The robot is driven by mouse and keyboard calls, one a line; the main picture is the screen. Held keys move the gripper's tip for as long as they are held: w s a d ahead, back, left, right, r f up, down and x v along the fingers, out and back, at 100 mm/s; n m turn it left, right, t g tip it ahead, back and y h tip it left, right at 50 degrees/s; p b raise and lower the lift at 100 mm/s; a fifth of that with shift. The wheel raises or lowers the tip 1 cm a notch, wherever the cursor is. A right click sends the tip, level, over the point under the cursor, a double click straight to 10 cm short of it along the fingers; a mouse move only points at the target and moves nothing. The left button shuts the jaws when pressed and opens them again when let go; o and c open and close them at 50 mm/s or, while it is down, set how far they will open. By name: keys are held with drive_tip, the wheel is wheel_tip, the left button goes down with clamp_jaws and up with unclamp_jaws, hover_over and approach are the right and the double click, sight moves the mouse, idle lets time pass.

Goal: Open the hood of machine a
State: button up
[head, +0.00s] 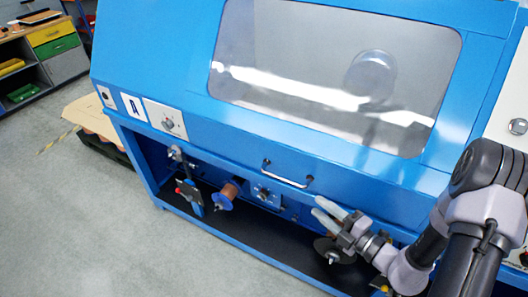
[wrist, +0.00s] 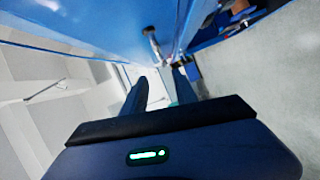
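Machine a is the large blue cabinet with an "A" label (head: 134,106) on its front left. Its hood (head: 230,119) is down, with a large clear window (head: 335,75). A silvery bar handle (head: 287,181) is fixed near the hood's lower front edge; it seems to show in the wrist view too (wrist: 152,42). My gripper (head: 317,206) is open and empty, just right of and below the handle in the head view and apart from it. In the wrist view its two dark fingers (wrist: 160,74) are spread, with nothing between them.
Below the hood is an open bay with a copper-coloured spool (head: 225,196), a red-knobbed lever part (head: 189,192) and a dark disc (head: 332,250). A control panel (head: 166,119) sits beside the label. Free grey floor (head: 90,220) lies at the left.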

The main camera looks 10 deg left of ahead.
sight(281, 178)
drive_tip(key=b+x, duration=0.3)
drive_tip(key=x, duration=1.3)
drive_tip(key=shift+w+a+b, duration=0.15)
drive_tip(key=shift+a+b, duration=0.05)
drive_tip(key=shift+b, duration=0.1)
clamp_jaws()
idle(0.4)
